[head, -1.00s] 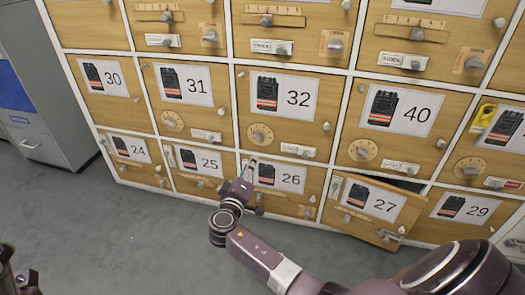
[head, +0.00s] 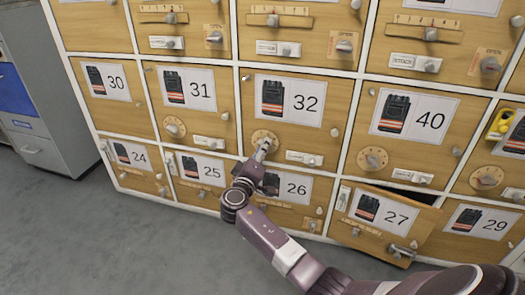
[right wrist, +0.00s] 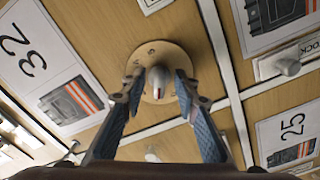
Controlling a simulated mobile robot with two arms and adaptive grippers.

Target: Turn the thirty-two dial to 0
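The thirty-two dial (head: 266,138) is a round wooden disc with a grey knob, low on the door (head: 250,120) whose card reads 32. In the right wrist view the dial (right wrist: 161,58) carries small marks that are partly hidden, and its knob (right wrist: 154,88) has a red line. My right gripper (head: 264,150) is at this dial. In the right wrist view the fingers of my right gripper (right wrist: 158,82) are open, one on each side of the knob; I cannot tell whether they touch it. My left gripper is not in view.
Similar dials show under cards 31 (head: 174,127) and 40 (head: 372,159). A STOCK latch (head: 304,158) is right of the thirty-two dial. The door with card 27 (head: 383,222) stands ajar at lower right. Grey floor (head: 120,240) is clear at lower left.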

